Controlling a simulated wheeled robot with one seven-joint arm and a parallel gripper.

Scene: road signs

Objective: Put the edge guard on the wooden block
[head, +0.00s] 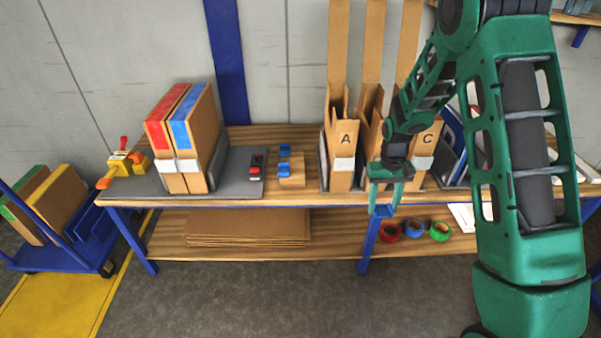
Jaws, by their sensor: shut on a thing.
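A wooden block (293,180) sits on the workbench, left of the box marked A. Two small blue pieces (284,151) are at its left side; whether they are fitted on its edge is too small to tell. My gripper (383,209) hangs at the bench's front edge, to the right of the block and apart from it. It is shut on a small blue piece that appears to be the edge guard (382,210). The fingers and the blue bench leg behind make the held piece's shape hard to tell.
Tall open cartons, including box A (343,150), stand right of the block. A red and black tool (256,167) lies on a grey mat (233,170) to its left. Tape rolls (414,229) lie on the lower shelf. The floor in front is clear.

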